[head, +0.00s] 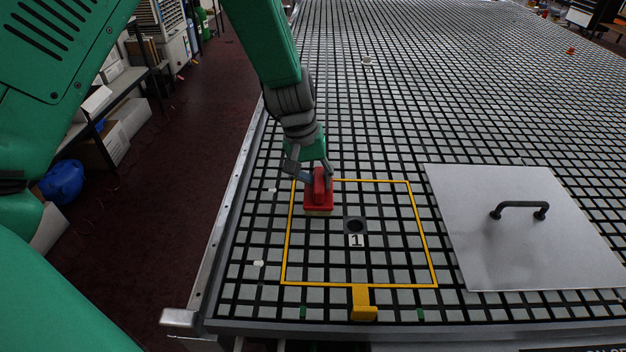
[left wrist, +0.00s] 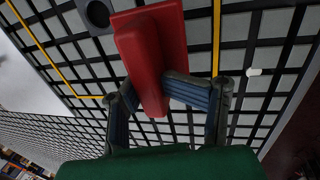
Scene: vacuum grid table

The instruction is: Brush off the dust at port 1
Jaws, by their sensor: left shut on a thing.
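My left gripper (head: 312,172) is shut on the red handle of a brush (head: 318,196). The brush has a pale underside and is at the left part of the yellow-framed area, left of port 1. I cannot tell if it touches the table. In the left wrist view the red brush (left wrist: 150,55) sits between the two fingers of the gripper (left wrist: 168,92). Port 1 (head: 355,226) is a dark round hole with a "1" label (head: 356,240) just below it. It also shows in the left wrist view (left wrist: 97,14). No dust is clearly visible around it. My right gripper is not in view.
The grid table (head: 255,245) has a yellow frame (head: 360,286) around the port with a yellow block (head: 362,303) at its front edge. A grey plate with a black handle (head: 519,208) lies at the right. Small white bits (head: 259,263) lie left of the frame.

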